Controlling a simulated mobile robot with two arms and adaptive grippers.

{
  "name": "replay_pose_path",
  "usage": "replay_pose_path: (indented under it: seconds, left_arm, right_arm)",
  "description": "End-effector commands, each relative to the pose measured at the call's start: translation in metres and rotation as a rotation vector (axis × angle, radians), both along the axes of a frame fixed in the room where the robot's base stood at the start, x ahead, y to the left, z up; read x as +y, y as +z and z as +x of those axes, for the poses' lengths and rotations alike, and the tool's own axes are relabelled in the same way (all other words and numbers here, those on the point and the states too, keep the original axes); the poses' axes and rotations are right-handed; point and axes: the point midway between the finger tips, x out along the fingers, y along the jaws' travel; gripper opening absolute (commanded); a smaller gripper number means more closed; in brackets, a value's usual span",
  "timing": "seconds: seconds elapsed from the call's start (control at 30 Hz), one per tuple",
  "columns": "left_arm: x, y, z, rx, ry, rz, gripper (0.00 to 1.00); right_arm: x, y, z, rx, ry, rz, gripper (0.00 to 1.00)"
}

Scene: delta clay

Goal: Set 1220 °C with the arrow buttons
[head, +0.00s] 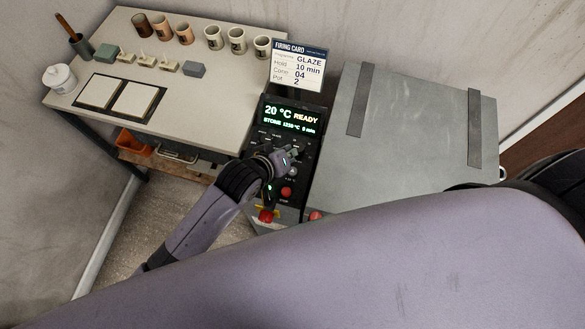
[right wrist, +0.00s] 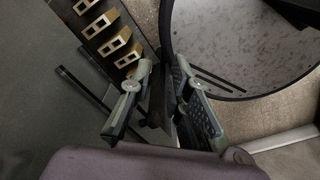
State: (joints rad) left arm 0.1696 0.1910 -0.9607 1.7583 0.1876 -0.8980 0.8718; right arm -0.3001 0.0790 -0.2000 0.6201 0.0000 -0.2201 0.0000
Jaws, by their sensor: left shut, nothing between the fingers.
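The kiln control panel (head: 268,148) stands in the middle of the head view. Its display (head: 291,119) shows 20 °C and READY, with a smaller second line that seems to read 1230 °C and 0 min. My left gripper (head: 291,154) is shut and empty at the button area just below the display. It covers part of the buttons, so which one it is over, and whether it touches, I cannot tell. A red button (head: 286,191) shows below it. My right gripper (right wrist: 160,80) shows only in the right wrist view, its fingers apart with nothing seen held.
The grey kiln lid (head: 415,125) is to the right. A table (head: 200,100) with cups, tiles and small blocks is to the left. My own arm fills the lower foreground.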

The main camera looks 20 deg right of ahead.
Motion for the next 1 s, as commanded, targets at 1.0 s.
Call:
replay_pose_path:
  seconds: [1.0]
  left_arm:
    - [0.0001, -0.0001, 0.0, 0.0, 0.0, 0.0, 0.0]
  right_arm:
    - [-0.0003, 0.0, 0.0, 0.0, 0.0, 0.0, 0.0]
